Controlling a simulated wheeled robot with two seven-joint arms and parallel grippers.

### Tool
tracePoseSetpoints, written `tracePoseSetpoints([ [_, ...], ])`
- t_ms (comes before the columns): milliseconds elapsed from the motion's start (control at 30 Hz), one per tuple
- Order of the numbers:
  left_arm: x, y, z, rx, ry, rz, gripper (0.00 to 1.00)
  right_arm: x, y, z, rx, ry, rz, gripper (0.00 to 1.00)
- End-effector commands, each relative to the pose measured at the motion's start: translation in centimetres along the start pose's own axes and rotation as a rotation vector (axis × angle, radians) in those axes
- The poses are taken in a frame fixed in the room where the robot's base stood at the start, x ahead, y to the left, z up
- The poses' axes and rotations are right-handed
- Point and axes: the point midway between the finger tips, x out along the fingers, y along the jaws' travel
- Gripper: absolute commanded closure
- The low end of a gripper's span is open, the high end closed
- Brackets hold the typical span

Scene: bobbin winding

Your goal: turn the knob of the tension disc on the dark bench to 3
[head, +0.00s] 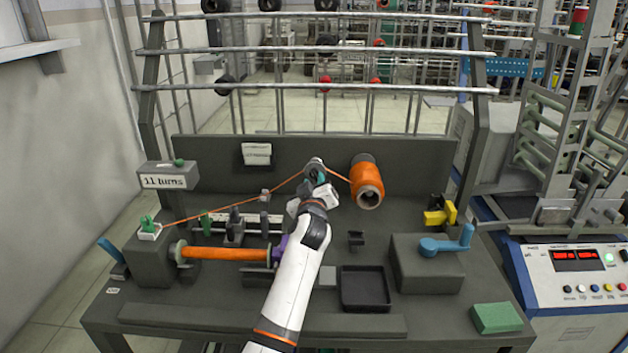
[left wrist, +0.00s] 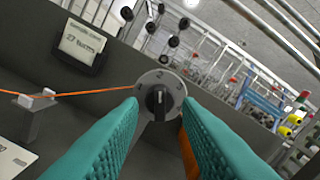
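The tension disc (head: 314,165) stands near the back panel of the dark bench, partly hidden by my left gripper (head: 318,182). In the left wrist view its grey dial plate (left wrist: 150,80) faces me, with small marks around the rim that are hard to read. Its black knob (left wrist: 158,102) has a pale pointer line that looks roughly upright in the picture. The teal fingers of my left gripper (left wrist: 158,112) are apart, one on each side of the knob, with a gap visible around it. Contact is not visible. My right gripper is not in view.
Orange thread (head: 215,213) runs from the left side of the bench through the disc to an orange spool (head: 366,182) close on its right. A card holder (head: 256,154) is on the back panel. A crank box (head: 426,265) and black tray (head: 365,289) stand in front.

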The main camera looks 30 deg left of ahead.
Motion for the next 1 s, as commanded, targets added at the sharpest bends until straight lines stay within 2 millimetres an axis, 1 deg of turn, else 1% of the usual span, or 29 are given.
tracePoseSetpoints([
  [33,0.6,0.0,0.1,0.001,0.0,0.001,0.69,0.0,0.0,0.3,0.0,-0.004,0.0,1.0],
  [200,1.6,0.0,0.0,0.001,-0.001,0.0,0.69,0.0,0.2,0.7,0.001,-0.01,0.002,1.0],
  [500,1.7,0.0,0.0,0.001,0.0,0.0,0.69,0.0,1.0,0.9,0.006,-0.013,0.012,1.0],
  [700,1.7,0.0,0.0,0.001,0.0,0.0,1.0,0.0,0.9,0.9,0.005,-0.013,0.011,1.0],
  [1000,1.7,0.0,0.0,0.017,0.0,0.001,1.0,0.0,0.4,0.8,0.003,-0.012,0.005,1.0],
])
